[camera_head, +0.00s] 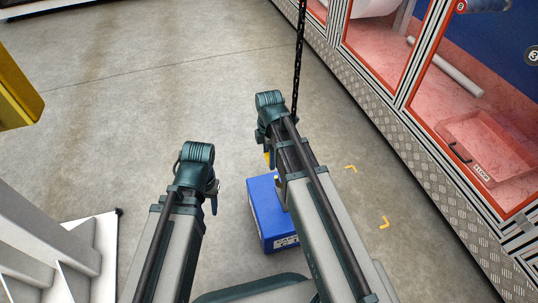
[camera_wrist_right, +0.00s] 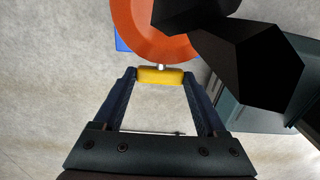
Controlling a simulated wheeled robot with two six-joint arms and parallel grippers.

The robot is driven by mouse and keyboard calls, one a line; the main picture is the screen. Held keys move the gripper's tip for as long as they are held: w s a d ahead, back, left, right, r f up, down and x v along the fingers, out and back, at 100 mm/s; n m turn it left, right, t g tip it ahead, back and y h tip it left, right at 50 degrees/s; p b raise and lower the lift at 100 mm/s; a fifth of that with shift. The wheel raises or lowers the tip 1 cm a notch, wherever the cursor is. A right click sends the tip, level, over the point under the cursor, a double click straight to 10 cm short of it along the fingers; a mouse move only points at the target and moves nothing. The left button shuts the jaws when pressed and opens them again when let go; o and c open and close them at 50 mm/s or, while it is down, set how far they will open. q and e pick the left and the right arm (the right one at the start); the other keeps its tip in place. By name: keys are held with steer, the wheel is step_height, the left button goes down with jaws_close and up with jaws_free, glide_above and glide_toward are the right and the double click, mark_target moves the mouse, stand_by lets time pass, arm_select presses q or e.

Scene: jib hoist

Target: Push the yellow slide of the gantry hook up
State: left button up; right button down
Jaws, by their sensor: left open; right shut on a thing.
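The yellow slide (camera_wrist_right: 160,76) shows in the right wrist view, between the fingertips of my right gripper (camera_wrist_right: 160,80), which is shut on it. A small metal pin sits above the slide, against the round orange body of the gantry hook (camera_wrist_right: 150,38). Large black links cover the right part of the hook. In the head view the black chain (camera_head: 299,50) hangs down behind my right arm, which hides the hook and most of my right gripper. My left gripper (camera_head: 212,203) points down, partly hidden behind its wrist; it is open and apart from the hook.
A blue box (camera_head: 265,217) stands on the floor below my right arm. Yellow corner marks (camera_head: 384,222) lie right of it. A framed cabinet with a red tray (camera_head: 487,147) runs along the right. A yellow post (camera_head: 15,90) is at left. Floor between is clear.

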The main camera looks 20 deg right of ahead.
step_height(320, 180, up, 3)
steer(key=p, duration=0.3)
steer(key=shift+r, duration=0.2)
steer(key=shift+f, duration=0.15)
jaws_free()
steer(key=shift+r, duration=0.2)
step_height(320, 180, up, 14)
steer(key=p, duration=1.4)
steer(key=shift+f, duration=0.25)
